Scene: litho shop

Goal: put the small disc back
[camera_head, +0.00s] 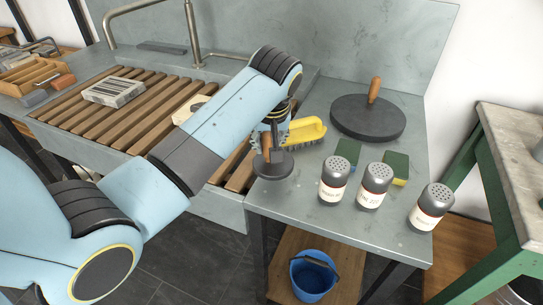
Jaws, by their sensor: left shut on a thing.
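The small disc (276,167) is dark grey, with an upright handle at its middle. My left gripper (266,145) is shut on that handle, and the fingers partly hide it. The disc appears roughly level at the left edge of the grey counter (300,205), beside the slatted rack. I cannot tell whether it touches the counter. A large dark disc (350,121) with a wooden handle (374,90) lies farther back on the counter. My right gripper is not in view.
Three shakers (334,178) (373,186) (431,207) stand along the counter's front. Sponges (396,166) (347,152) lie behind them. A yellow-handled brush (307,130) is just behind the small disc. A wooden slatted rack (100,118) spans the sink, and a blue bucket (312,278) sits below.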

